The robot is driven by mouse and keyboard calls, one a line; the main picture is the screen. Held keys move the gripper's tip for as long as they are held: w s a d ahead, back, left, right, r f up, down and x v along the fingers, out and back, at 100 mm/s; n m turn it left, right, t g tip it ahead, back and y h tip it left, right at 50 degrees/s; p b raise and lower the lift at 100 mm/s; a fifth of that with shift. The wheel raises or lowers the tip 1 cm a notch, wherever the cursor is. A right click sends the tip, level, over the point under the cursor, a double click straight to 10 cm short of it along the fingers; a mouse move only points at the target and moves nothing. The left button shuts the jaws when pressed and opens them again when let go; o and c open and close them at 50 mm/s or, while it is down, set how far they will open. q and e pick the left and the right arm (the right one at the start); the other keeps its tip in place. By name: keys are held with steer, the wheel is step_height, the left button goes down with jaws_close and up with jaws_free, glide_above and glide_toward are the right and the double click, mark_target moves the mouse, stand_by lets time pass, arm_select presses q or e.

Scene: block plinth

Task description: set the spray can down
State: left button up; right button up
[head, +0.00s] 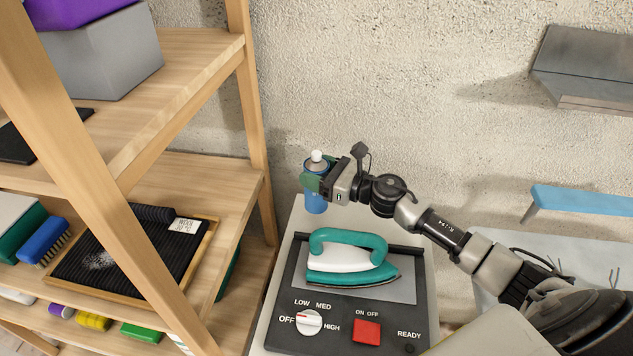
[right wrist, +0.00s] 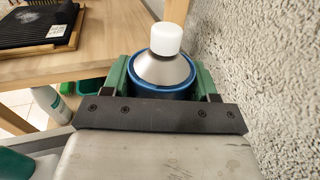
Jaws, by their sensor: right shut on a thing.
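A blue spray can (head: 315,203) with a silver shoulder and a white cap is upright at the back of the white stand, close to the wall. My right gripper (head: 316,178) is shut on it, with the green fingers on either side of its upper body. In the right wrist view the can's silver shoulder (right wrist: 165,74) and white cap stand between the green fingers (right wrist: 166,82). The can's base is near the stand's back left corner; I cannot tell whether it touches the surface. My left gripper is not in view.
A teal and white iron (head: 350,258) rests on a dark control panel (head: 385,337) in front of the can. A wooden shelf (head: 190,190) with brushes and a black tray stands at left. The rough wall (head: 430,90) is close behind the can.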

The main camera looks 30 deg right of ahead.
steer(key=shift+w+f, duration=0.1)
steer(key=shift+f, duration=1.95)
steer(key=o, duration=1.1)
steer(key=shift+f, duration=0.1)
steer(key=b+v, duration=0.3)
steer(key=v, duration=0.9)
